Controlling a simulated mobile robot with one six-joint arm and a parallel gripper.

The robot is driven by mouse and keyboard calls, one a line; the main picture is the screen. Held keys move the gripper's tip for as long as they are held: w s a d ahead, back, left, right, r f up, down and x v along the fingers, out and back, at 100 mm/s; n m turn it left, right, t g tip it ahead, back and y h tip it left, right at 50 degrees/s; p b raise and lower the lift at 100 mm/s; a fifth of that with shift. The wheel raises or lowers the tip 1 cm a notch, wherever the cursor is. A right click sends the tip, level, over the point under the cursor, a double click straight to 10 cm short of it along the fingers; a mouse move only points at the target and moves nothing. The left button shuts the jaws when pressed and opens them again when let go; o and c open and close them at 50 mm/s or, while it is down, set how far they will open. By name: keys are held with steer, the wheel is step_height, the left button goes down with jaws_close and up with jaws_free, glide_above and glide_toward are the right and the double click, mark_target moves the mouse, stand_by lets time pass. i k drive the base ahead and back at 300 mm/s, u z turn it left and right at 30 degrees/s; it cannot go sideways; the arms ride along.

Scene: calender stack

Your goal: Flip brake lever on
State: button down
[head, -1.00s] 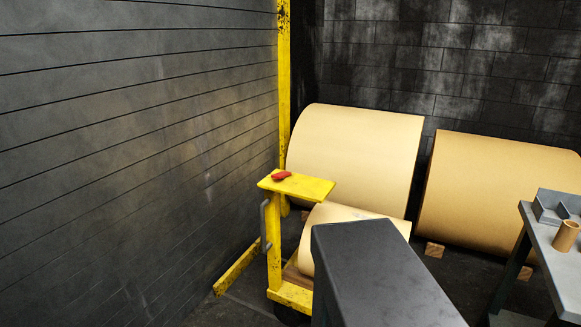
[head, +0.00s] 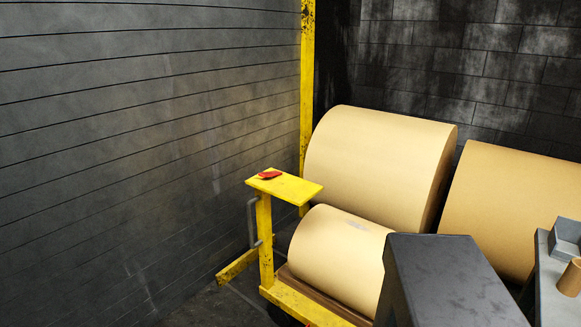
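A yellow cart with a flat top plate (head: 298,187) stands at the centre, on a yellow post. A small red piece (head: 270,175) lies on the plate near its left end; it may be the brake lever, but it is too small to be certain. A grey bar handle (head: 251,222) is fixed to the left side of the post. My gripper is not in view.
A small tan roll (head: 335,255) rests on the cart's low bed. A dark grey block (head: 450,275) fills the lower right foreground. A grey table (head: 560,300) is at the right edge. A plank wall (head: 130,150) runs along the left.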

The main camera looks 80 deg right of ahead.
mark_target(270, 174)
steer(key=u, duration=0.45)
steer(key=k, duration=0.35)
steer(key=z, duration=1.95)
steer(key=i, duration=0.95)
steer(key=z, duration=0.1)
steer(key=k, duration=0.4)
